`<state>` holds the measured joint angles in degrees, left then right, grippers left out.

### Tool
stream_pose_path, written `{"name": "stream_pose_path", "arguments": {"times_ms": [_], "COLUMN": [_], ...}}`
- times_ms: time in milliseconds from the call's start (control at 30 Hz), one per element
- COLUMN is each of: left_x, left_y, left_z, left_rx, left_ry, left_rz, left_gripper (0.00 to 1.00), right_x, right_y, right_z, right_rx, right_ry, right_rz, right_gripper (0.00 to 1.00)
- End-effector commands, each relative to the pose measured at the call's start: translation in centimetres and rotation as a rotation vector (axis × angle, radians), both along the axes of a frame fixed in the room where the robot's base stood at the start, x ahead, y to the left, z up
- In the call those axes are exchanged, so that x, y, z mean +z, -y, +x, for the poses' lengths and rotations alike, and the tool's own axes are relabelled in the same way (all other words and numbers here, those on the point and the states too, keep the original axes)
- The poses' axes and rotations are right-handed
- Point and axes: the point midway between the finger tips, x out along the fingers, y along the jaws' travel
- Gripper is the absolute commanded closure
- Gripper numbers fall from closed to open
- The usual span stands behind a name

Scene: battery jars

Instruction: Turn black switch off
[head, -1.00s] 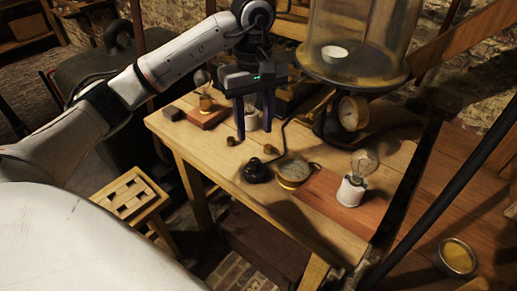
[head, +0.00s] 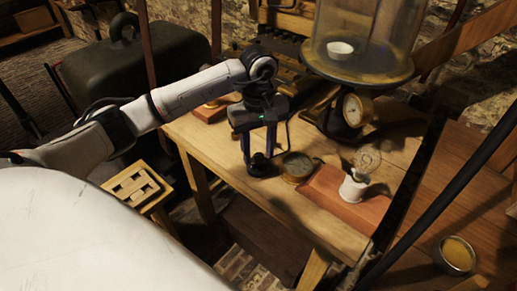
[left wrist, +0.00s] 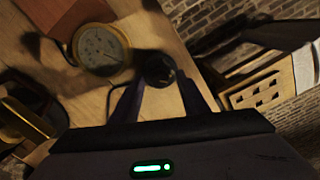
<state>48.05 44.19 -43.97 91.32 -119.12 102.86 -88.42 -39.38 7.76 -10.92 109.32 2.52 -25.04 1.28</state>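The black switch (head: 260,166) is a small round black piece near the front edge of the wooden table. My left gripper (head: 259,155) points down over it, its two fingers apart on either side of the switch's top. In the left wrist view the switch (left wrist: 158,70) shows between the tips of the left gripper (left wrist: 160,90). No clear grip on it shows; whether a finger touches it I cannot tell. A dark cable runs from the switch. My right gripper is not in view.
A round brass gauge (head: 298,167) stands just right of the switch, also seen in the left wrist view (left wrist: 101,48). Beyond it a bulb in a white holder (head: 353,187) stands on a reddish board (head: 335,204). A glass bell jar (head: 362,30) stands at the back.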

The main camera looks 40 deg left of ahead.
Motion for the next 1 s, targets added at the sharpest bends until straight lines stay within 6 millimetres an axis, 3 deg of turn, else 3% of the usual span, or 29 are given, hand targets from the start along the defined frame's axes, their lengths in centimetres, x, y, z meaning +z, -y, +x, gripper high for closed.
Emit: {"name": "stream_pose_path", "arguments": {"times_ms": [33, 233, 667, 1000], "left_x": [0.0, 0.0, 0.1, 0.0], "left_y": [0.0, 0.0, -0.1, -0.1], "left_z": [0.0, 0.0, 0.0, 0.0], "left_rx": [0.0, 0.0, 0.095, 0.377], "left_ry": [0.0, 0.0, 0.001, 0.001], "left_rz": [0.0, 0.0, 0.0, 0.002], "left_gripper": [0.67, 1.0, 1.0, 1.0], "right_x": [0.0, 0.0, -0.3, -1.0], "right_y": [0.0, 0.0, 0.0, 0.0], "right_z": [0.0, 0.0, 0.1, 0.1], "right_rx": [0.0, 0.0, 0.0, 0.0], "right_ry": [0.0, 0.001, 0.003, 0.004], "right_rz": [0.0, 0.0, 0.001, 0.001], "right_gripper": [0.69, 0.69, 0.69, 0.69]}}
